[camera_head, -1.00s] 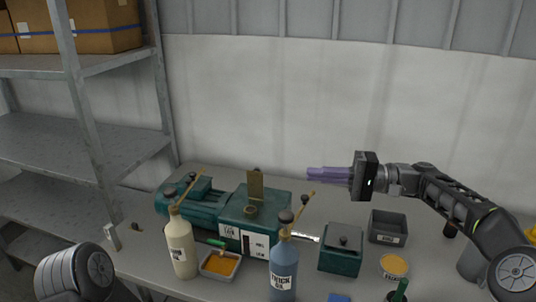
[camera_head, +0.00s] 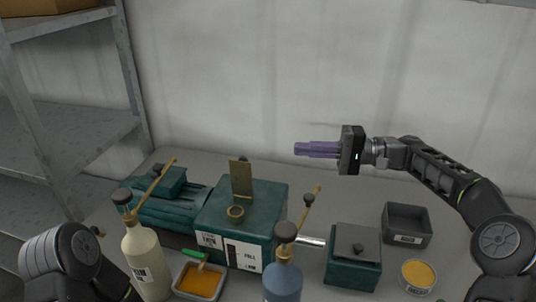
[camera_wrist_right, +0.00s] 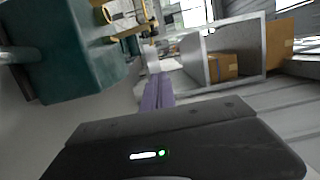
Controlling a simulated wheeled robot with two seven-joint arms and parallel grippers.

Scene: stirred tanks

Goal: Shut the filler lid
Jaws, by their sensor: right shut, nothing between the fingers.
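The filler lid is a small brass plate (camera_head: 241,178) standing upright, open, behind the round brass filler neck (camera_head: 235,212) on top of the green tank (camera_head: 262,208). My right gripper (camera_head: 297,149) is shut and empty, with its purple fingers pointing left. It is in the air to the right of the lid and appears higher than it. In the right wrist view the purple fingers (camera_wrist_right: 157,92) lie together, and the green tank (camera_wrist_right: 75,50) shows at the upper left. My left gripper is not in view; only part of my left arm shows at the lower left.
A cream bottle (camera_head: 147,262) and a blue bottle (camera_head: 283,283) stand in front of the tank. A tray of orange material (camera_head: 199,282) sits between them. A green lidded box (camera_head: 353,270), a grey bin (camera_head: 407,224) and an orange-topped tin (camera_head: 418,275) are at right.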

